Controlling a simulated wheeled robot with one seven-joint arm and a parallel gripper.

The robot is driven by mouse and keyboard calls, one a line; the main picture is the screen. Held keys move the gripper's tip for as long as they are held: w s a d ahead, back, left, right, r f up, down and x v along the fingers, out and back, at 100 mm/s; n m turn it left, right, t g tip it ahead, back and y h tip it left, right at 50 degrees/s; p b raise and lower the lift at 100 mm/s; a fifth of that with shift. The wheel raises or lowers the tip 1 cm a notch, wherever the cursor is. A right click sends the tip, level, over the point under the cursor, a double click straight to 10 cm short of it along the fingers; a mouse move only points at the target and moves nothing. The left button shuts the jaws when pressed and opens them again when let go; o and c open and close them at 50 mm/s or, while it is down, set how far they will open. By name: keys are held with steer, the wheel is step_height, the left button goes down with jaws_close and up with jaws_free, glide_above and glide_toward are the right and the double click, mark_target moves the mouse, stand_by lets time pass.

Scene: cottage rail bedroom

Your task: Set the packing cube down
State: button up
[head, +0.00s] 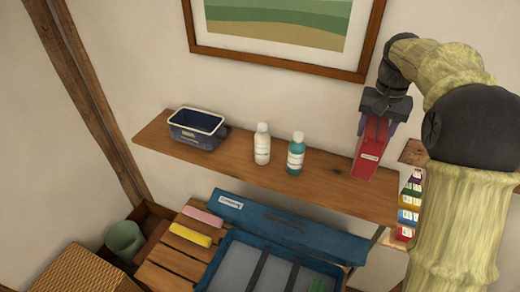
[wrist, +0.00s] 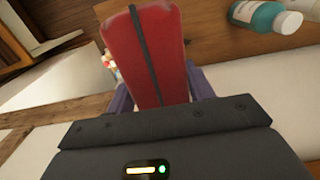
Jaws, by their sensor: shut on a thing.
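The red packing cube (head: 368,160) has a pale label and shows upright, slightly tilted, at the right part of the wooden wall shelf (head: 325,188). My gripper (head: 382,118) is shut on its upper end from above. I cannot tell whether the cube's lower end touches the shelf or hangs just above it. In the wrist view the red cube (wrist: 172,45), with a dark strip along its middle, sits between my purple fingers (wrist: 160,98).
On the shelf stand a dark blue bin (head: 197,130), a white bottle (head: 262,145) and a teal bottle (head: 296,154). Bare shelf lies between the teal bottle and the cube. Below is an open blue suitcase (head: 285,225). Colourful stacked items (head: 409,205) stand at the right.

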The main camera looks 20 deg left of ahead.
steer(key=shift+w, duration=0.1)
steer(key=shift+s+a+r, duration=0.15)
steer(key=shift+s+a, duration=0.1)
steer(key=shift+s, duration=0.25)
steer(key=f, duration=0.3)
steer(key=f+p, duration=0.1)
steer(key=f, duration=0.2)
steer(key=shift+w+d+f+p, duration=0.15)
steer(key=shift+w+f+p, duration=0.05)
steer(key=shift+p, duration=0.1)
step_height(320, 180, down, 3)
steer(key=shift+r+p, duration=0.1)
steer(key=shift+p, duration=0.55)
steer(key=shift+f, duration=0.5)
steer(key=shift+s, duration=0.1)
